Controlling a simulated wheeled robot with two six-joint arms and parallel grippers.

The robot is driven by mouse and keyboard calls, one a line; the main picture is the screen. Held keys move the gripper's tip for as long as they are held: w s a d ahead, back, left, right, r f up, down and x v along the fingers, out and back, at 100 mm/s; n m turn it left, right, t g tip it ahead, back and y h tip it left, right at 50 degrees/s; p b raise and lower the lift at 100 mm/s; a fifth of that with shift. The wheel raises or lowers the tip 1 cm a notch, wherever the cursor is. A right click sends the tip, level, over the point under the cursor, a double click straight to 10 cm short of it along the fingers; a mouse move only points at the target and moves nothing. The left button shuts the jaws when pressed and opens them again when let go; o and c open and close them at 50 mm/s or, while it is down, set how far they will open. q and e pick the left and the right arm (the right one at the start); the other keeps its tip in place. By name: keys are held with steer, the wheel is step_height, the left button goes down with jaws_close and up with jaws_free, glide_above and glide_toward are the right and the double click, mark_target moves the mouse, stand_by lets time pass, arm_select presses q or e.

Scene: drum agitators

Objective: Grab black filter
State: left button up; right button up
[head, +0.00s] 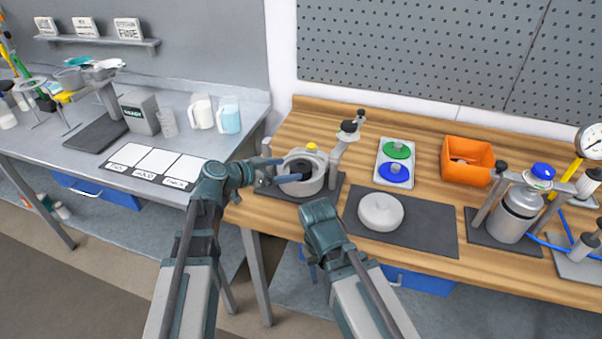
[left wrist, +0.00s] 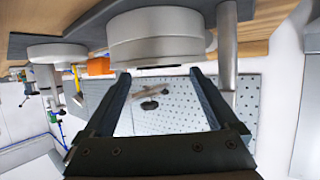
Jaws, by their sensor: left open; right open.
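A black filter (head: 301,167) appears as a dark round shape inside a grey pot (head: 315,186) on the wooden bench. My left gripper (head: 288,169) is open, its two fingers reaching from the left over the pot's near-left rim, beside the dark shape. In the left wrist view, which is upside down, the pot (left wrist: 155,38) lies just beyond the open fingers (left wrist: 160,76); nothing is held between them, and the filter is not clearly visible there. My right gripper (head: 321,222) is lower, at the bench's front edge; its fingertips are hard to make out.
A clamp post with a black knob (head: 349,126) stands right of the pot. A white round lid (head: 381,211) lies on a dark mat (head: 430,229). Behind are a tray with green and blue discs (head: 395,163) and an orange bin (head: 467,160). A metal canister (head: 516,212) stands at right.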

mark_target(298, 167)
arm_select(q)
steer(key=shift+b+x, duration=1)
steer(key=shift+x, duration=1.7)
steer(key=shift+s+r, duration=0.1)
steer(key=c, duration=1)
steer(key=shift+o, duration=0.2)
